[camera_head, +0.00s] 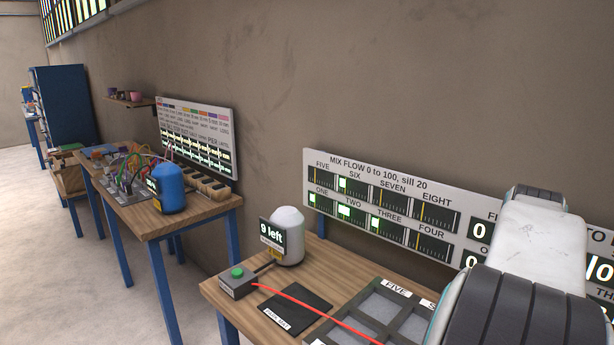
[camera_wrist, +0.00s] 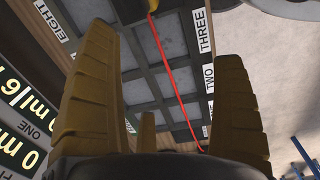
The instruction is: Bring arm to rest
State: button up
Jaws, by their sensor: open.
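Beyond the fingers is a dark grid tray (camera_wrist: 148,88) with grey cells and labels such as EIGHT, THREE and TWO. A red cable (camera_wrist: 166,70) runs across the tray between the fingers as seen from the wrist; I cannot tell how far it is from them. In the head view, white and black parts of my own arm fill the lower right, and my fingers cannot be made out there.
The head view shows a wooden table (camera_head: 232,298) with a green-button box (camera_head: 238,282), a white-domed device (camera_head: 288,238) reading "9 left" and a dark pad (camera_head: 296,311). A MIX FLOW panel (camera_head: 384,172) stands behind. A second table with a blue canister (camera_head: 170,189) is left. Pale floor lies clear further left.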

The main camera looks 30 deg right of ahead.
jog(key=w+a+f+m+t, duration=0.1)
jog(key=w+a, duration=0.3)
jog(key=a, duration=0.4)
jog(key=w+a+f+t, duration=0.1)
jog(key=w+a, duration=0.3)
jog(key=a, duration=0.4)
jog(key=s+a+f+m, duration=0.1)
jog(key=a+f, duration=0.1)
jog(key=a, duration=0.4)
jog(key=s+a+f+m+t, duration=0.1)
jog(key=s+a+f, duration=0.1)
jog(key=a, duration=0.4)
jog(key=shift+a+f+y, duration=0.15)
jog(key=shift+f+y, duration=0.15)
